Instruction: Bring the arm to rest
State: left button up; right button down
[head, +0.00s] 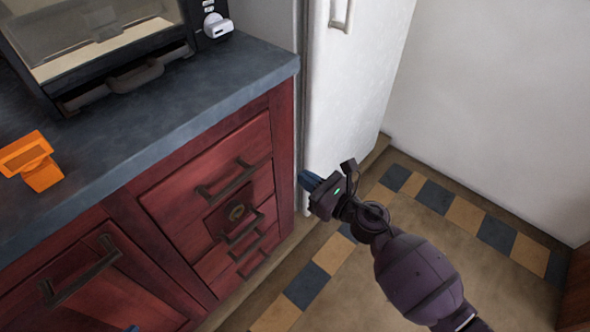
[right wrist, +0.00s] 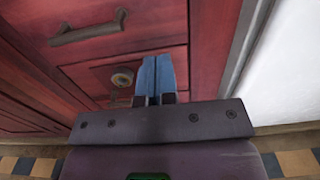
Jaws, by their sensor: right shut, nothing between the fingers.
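My right gripper (head: 308,181) is in front of the gap between the red cabinet and the white fridge in the head view. Its blue fingers are together and hold nothing. In the right wrist view the closed fingers (right wrist: 152,80) point toward the red cabinet's drawers, apart from the handles as far as I can tell. My right arm (head: 415,275) reaches in from the bottom right, over the floor. My left gripper is not clearly in view.
A red cabinet (head: 165,195) with dark handles carries a blue-grey counter (head: 190,110). On it are a toaster oven (head: 130,75) and an orange object (head: 35,162). A white fridge (head: 350,90) stands beside it. The tiled floor (head: 340,300) at right is clear.

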pick_arm(q)
jog(key=shift+s+f, duration=0.2)
jog(key=shift+s, duration=0.05)
pick_arm(e)
jog(key=shift+s+d, duration=0.2)
jog(key=shift+d, duration=0.05)
